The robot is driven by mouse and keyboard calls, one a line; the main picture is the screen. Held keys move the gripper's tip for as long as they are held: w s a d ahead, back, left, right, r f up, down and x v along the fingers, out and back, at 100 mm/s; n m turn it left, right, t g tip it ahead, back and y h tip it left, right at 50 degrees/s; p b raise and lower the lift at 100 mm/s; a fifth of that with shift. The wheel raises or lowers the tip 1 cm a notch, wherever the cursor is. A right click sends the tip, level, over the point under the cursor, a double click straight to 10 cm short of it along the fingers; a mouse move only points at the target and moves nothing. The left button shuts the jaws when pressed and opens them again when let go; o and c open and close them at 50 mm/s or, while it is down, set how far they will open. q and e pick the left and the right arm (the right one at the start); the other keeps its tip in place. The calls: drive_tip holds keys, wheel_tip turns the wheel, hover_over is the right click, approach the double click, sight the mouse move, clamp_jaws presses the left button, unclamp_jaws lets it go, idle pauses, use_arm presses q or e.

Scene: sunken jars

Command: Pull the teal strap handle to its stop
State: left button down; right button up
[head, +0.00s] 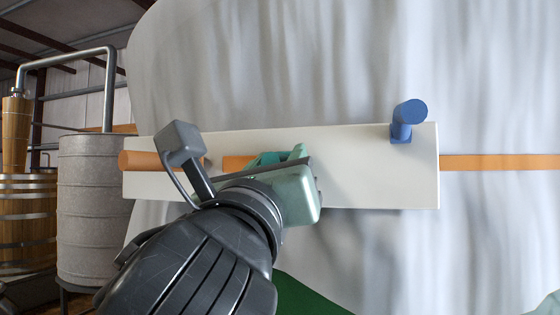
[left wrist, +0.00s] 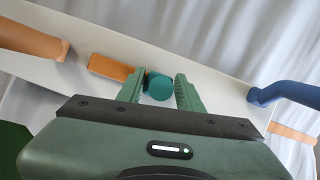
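The teal strap handle (head: 266,158) shows in the head view as a small teal piece at the middle of a white board, mostly hidden behind my left gripper (head: 296,158). In the left wrist view the teal handle (left wrist: 159,86) has a round end and stands between the two green fingers of my left gripper (left wrist: 160,84). The fingers are on either side of it and very close; I cannot tell whether both press on it.
The white board (head: 350,180) carries an orange peg (head: 142,160) at left, an orange bar (head: 238,162) beside the handle and a blue peg (head: 408,115) at upper right. An orange strip (head: 500,162) runs right. A metal tank (head: 92,210) stands at far left.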

drive_tip(key=shift+d, duration=0.3)
idle(0.5)
idle(0.7)
